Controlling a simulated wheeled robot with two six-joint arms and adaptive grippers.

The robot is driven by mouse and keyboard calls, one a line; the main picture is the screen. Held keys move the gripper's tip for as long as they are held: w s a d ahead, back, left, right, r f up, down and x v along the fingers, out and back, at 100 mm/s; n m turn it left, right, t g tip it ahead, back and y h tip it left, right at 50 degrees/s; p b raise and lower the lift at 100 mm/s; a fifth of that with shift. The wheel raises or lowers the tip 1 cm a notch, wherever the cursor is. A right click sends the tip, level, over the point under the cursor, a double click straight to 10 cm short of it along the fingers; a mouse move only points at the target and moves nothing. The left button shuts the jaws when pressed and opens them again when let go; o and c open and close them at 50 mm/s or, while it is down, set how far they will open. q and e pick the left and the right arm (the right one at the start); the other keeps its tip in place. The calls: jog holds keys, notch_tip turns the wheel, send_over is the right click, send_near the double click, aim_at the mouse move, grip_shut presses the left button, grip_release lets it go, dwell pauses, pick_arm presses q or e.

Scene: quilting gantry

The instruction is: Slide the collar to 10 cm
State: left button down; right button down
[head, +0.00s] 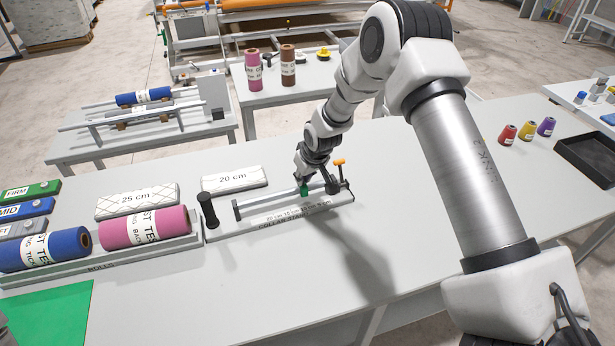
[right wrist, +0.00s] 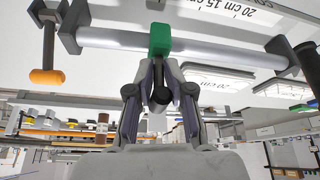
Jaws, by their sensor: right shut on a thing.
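The green collar (head: 304,190) sits on the grey rod (head: 265,203) of the collar stand (head: 285,222), nearer the rod's right end in the head view. My right gripper (head: 301,178) reaches down from behind the rod and is shut on the collar. In the right wrist view the collar (right wrist: 160,39) is around the rod (right wrist: 112,39), just beyond my fingertips (right wrist: 159,82). An orange-knobbed post (head: 339,163) stands at the rod's right end. The scale (head: 297,213) in front is small, and I cannot tell which mark the collar is at. My left gripper is not in view.
A black upright handle (head: 207,210) stands at the stand's left end. The rolls tray (head: 100,264) with blue and pink rolls lies further left. White quilted blocks marked 20 cm (head: 234,179) and 25 cm (head: 137,201) lie behind.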

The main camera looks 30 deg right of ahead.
jog(key=c, duration=1.2)
grip_release()
jog(key=shift+f, duration=0.15)
jog(key=shift+d, duration=0.1)
jog(key=v, duration=1.1)
jog(key=shift+r, duration=0.45)
jog(key=shift+s, duration=0.1)
